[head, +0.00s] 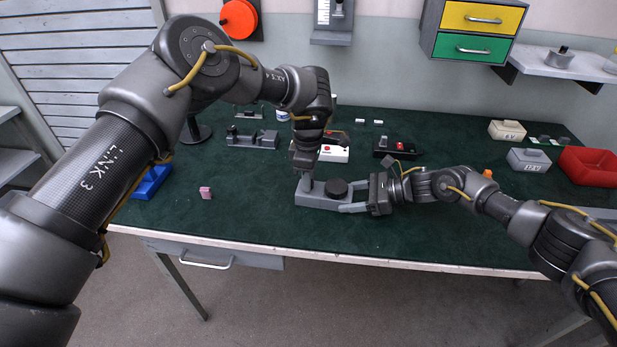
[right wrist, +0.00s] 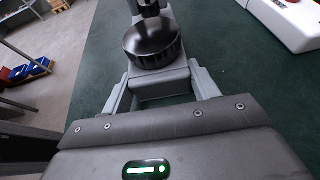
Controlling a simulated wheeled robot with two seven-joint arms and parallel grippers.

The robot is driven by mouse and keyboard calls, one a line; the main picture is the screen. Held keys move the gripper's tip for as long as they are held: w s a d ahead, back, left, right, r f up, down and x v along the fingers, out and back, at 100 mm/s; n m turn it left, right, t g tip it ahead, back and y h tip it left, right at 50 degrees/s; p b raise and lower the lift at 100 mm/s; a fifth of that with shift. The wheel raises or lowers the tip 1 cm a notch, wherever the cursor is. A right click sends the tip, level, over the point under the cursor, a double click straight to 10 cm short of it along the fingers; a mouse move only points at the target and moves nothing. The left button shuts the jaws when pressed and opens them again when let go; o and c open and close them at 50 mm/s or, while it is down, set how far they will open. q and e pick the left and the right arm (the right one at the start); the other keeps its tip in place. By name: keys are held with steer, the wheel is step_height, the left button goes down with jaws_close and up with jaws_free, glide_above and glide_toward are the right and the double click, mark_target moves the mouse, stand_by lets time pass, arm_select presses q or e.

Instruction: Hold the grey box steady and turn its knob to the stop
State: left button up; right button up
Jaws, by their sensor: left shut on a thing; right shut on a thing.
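The grey box (head: 322,200) lies on the green table top in front of me. Its dark round knob (head: 336,187) sits on top, toward the right; in the right wrist view the knob (right wrist: 152,42) shows a ribbed rim. My left gripper (head: 306,187) points down from above and is shut on the left part of the box, to the left of the knob. Exactly what its fingers pinch is partly hidden. My right gripper (head: 350,199) comes in from the right, low and level. In the right wrist view its fingers (right wrist: 160,88) flank the near end of the box, below the knob.
Behind the box are a white box with a red button (head: 334,153) and a dark one (head: 394,150). A pink block (head: 206,192) and a blue bin (head: 152,182) lie left. Grey box (head: 529,160) and red tray (head: 590,166) are right. The front table strip is clear.

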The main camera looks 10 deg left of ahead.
stand_by(0.3)
arm_select(q)
steer(key=o, duration=1)
step_height(320, 180, up, 12)
arm_select(e)
steer(key=o, duration=1.1)
steer(key=shift+o, duration=0.2)
